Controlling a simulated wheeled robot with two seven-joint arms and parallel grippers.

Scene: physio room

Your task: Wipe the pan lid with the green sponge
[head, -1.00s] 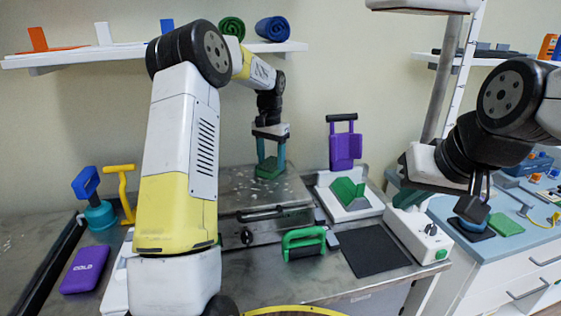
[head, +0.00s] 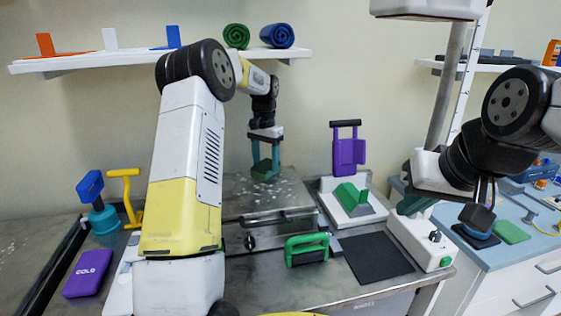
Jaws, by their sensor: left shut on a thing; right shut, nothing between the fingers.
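The green sponge (head: 264,171) is held between the teal fingers of my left gripper (head: 265,158). It is at the surface of the pan lid (head: 240,203), towards its back; I cannot tell whether it is pressing. The lid is a flat grey metal plate with pale specks, several of them right of and in front of the sponge. A bar handle runs along its front. My arm hides the lid's left part. My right gripper (head: 482,195) is shut and empty above the blue counter at the right.
A green-handled tool (head: 307,249), a black mat (head: 376,257) and a white power box (head: 420,240) are in front and right of the lid. A purple cold pack (head: 87,273) lies left. A purple paddle (head: 348,152) stands behind. A shelf (head: 130,63) hangs above.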

